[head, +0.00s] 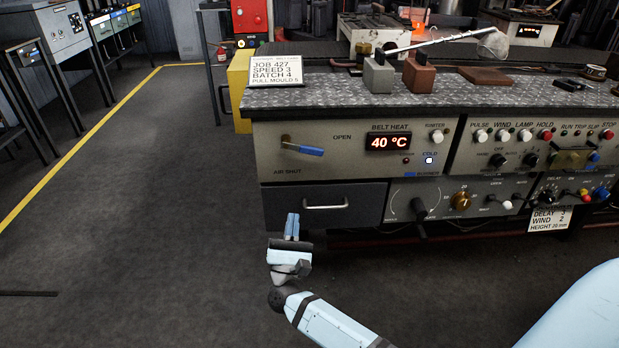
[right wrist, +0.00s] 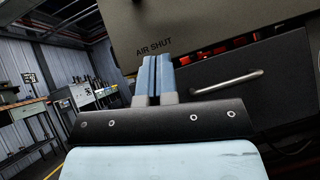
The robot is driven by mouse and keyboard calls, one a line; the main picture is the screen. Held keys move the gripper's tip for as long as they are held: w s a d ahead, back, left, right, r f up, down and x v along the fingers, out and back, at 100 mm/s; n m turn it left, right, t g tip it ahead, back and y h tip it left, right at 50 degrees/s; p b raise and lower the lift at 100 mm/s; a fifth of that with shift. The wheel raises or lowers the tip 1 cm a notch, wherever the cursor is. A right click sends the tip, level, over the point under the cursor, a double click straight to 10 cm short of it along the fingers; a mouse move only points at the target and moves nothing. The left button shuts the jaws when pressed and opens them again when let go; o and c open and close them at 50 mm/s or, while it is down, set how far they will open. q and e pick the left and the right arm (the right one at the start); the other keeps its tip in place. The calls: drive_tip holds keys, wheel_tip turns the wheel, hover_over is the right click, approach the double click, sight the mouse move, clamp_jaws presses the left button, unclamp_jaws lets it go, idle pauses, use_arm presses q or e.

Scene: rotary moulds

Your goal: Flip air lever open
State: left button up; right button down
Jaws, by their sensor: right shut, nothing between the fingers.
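The air lever (head: 304,149) has a blue handle and sits at the left of the console's upper panel in the head view. It lies nearly level, its handle pointing right and slightly down, between the labels OPEN and AIR SHUT. My right gripper (head: 292,216) is below the lever, in front of the drawer's left side, with its fingers pointing up. The fingers are together and empty, apart from the lever. In the right wrist view the fingertips (right wrist: 157,60) show just below the AIR SHUT label; the lever itself is not clearly seen there. My left gripper is not in view.
A dark drawer (head: 363,201) with a metal handle is below the lever. To the right are a 40 °C display (head: 388,142), knobs and buttons. A job card (head: 275,77) stands on the console top. The floor at left is open.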

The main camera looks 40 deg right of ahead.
sight(303, 149)
drive_tip(key=shift+m+g+h, duration=0.5)
drive_tip(key=shift+m, duration=0.2)
drive_tip(key=x, duration=0.4)
drive_tip(key=s+r+b+x, duration=0.1)
drive_tip(key=x, duration=0.3)
drive_tip(key=s+x, duration=0.1)
drive_tip(key=x, duration=0.4)
drive_tip(key=shift+a+r+b, duration=0.15)
drive_tip(key=shift+r+b, duration=0.1)
drive_tip(key=shift+b, duration=0.15)
drive_tip(key=n+t+y, duration=0.1)
drive_tip(key=n, duration=0.1)
drive_tip(key=r+n+t+y+p, duration=0.1)
drive_tip(key=n+t+y, duration=0.1)
drive_tip(key=d+n+t+y, duration=0.1)
drive_tip(key=n, duration=0.1)
drive_tip(key=shift+s+r+n+y, duration=0.15)
drive_tip(key=shift+s+n+y, duration=0.1)
drive_tip(key=shift+n+y, duration=0.15)
drive_tip(key=shift+n+t+y, duration=0.5)
